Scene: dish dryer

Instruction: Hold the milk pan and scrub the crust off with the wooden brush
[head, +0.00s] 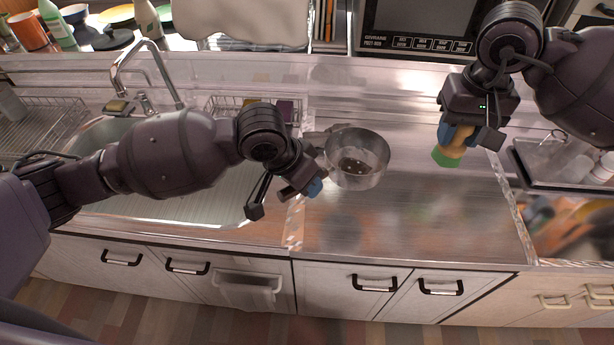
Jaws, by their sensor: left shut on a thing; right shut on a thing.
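The milk pan (372,147), a round metal pan, stands upright on the steel counter in the middle of the head view. Dark crust spots (354,166) show on its inside bottom. My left gripper (315,186) is shut on the pan at its left side; the exact grip is partly hidden by the gripper. My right gripper (459,130) is shut on the wooden brush (452,149), whose green bristle end points down. The brush is to the right of the pan, apart from it and seemingly above the counter.
The sink (215,205) lies left of the pan, with a faucet (128,65) and a wire rack (225,104) behind. The steel counter (420,215) around and in front of the pan is clear.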

